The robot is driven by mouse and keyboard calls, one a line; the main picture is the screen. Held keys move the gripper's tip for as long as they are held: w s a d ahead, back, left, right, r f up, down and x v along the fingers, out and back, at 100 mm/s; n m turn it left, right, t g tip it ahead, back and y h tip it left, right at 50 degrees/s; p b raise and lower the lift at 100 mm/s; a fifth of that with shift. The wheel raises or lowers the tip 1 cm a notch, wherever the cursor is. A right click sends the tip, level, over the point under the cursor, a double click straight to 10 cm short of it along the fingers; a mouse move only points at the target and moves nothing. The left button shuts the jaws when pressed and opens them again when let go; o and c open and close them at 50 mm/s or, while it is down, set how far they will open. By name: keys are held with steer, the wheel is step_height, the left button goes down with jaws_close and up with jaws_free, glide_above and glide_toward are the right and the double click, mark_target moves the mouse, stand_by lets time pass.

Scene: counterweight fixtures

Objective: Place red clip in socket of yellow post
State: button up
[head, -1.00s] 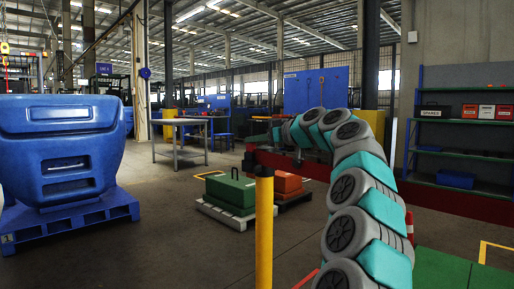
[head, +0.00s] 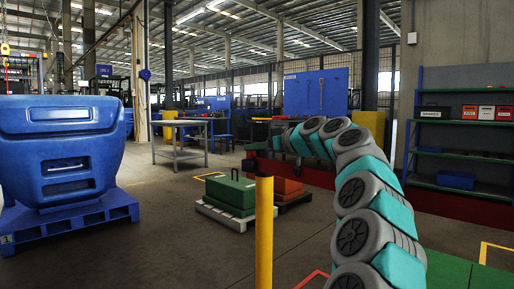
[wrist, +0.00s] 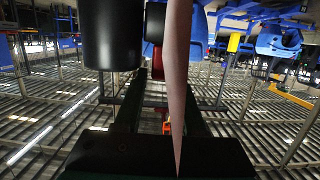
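The yellow post (head: 264,232) stands upright in the front middle of the head view, its flat cap facing up. A yellow piece that may be this post shows at upper right in the wrist view (wrist: 233,42), where the scene is upside down. My arm bends over to the right of the post and reaches away to the left, behind it. My gripper (wrist: 162,105) shows dark in the wrist view; its fingertips are unclear. A red piece (wrist: 157,62) and a small orange-red bit (wrist: 166,127) show there; I cannot tell whether either is the clip or is held. The socket is not visible.
A large blue counterweight (head: 62,145) sits on a blue pallet (head: 70,222) at left. A green case (head: 230,192) and an orange case (head: 288,188) lie behind the post. A metal table (head: 180,135) stands farther back, shelves (head: 462,150) at right.

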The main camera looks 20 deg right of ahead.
steer(key=shift+r, duration=0.25)
steer(key=v, duration=1.2)
steer(key=s+a+f+g+y, duration=0.1)
steer(key=a+f, duration=0.1)
steer(key=a, duration=0.3)
steer(key=s+a+f+n+g, duration=0.1)
steer(key=a+f+g, duration=0.1)
steer(key=a, duration=0.4)
steer(key=s+a+f+g+y, duration=0.1)
steer(key=a+f, duration=0.2)
steer(key=a, duration=0.2)
steer(key=s+a+f+g+h, duration=0.1)
steer(key=s+a+f+g, duration=0.4)
steer(key=s+a+f, duration=0.45)
steer(key=s+a+f+m+g+h, duration=0.1)
steer(key=s+a+f+g+h, duration=0.3)
steer(key=s+f, duration=0.8)
steer(key=s+d+f+m+g+h, duration=0.1)
steer(key=s+d+f+m, duration=0.1)
steer(key=s+f, duration=0.5)
steer(key=s+d+f+m+g+h, duration=0.1)
steer(key=s+d+f+m+g, duration=0.1)
steer(key=s+f, duration=0.6)
steer(key=shift+s+d+f+g, duration=0.3)
steer(key=shift+s+d, duration=0.2)
steer(key=shift+s, duration=0.15)
